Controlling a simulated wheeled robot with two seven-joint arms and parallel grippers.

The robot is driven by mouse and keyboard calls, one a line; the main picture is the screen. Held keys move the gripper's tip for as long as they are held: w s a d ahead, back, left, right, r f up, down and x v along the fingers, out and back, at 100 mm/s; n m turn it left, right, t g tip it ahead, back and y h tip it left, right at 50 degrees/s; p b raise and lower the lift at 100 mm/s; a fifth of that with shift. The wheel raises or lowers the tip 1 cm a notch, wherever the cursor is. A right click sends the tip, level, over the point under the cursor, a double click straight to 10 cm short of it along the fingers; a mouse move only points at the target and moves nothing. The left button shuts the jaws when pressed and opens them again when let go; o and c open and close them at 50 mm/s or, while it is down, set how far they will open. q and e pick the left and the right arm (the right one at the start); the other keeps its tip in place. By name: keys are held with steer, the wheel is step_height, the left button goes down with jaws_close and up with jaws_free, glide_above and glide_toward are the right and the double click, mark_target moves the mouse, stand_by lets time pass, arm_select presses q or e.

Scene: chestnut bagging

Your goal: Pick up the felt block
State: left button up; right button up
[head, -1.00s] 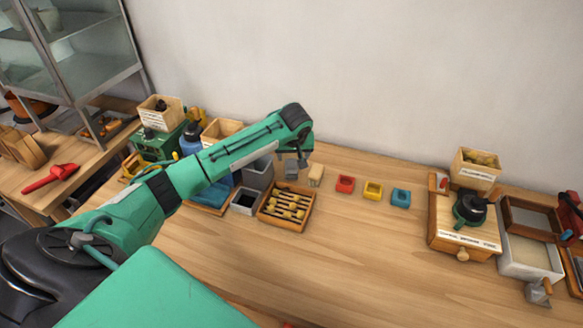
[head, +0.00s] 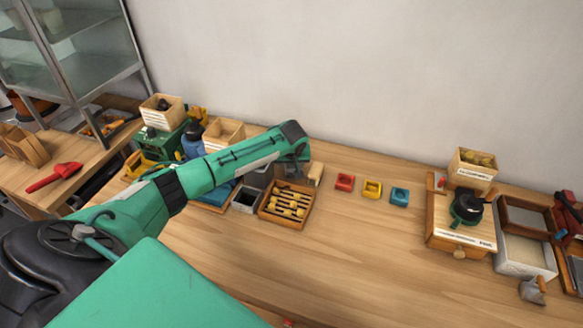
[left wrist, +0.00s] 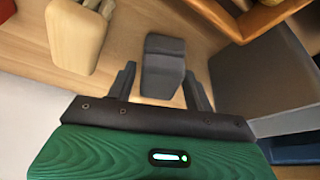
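The dark grey felt block (left wrist: 164,62) lies on the wooden table in the left wrist view. My left gripper (left wrist: 160,85) is open, with one finger on each side of the block's near end and visible gaps between. In the head view my left gripper (head: 291,163) is low over the back of the table, and the block is mostly hidden behind it. Whether the fingertips reach the table is unclear. My right gripper is not in view.
A pale wooden block (head: 315,174) stands close beside the gripper. A wooden tray of yellow-headed tools (head: 266,214) and a grey bin (left wrist: 262,85) are close on the other side. Red (head: 344,182), yellow (head: 372,188) and blue (head: 399,196) pieces lie to the right.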

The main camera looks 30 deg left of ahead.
arm_select(q)
steer(key=c, duration=0.8)
steer(key=shift+r, duration=0.15)
step_height(320, 180, up, 20)
steer(key=b, duration=0.3)
steer(key=shift+b, duration=0.4)
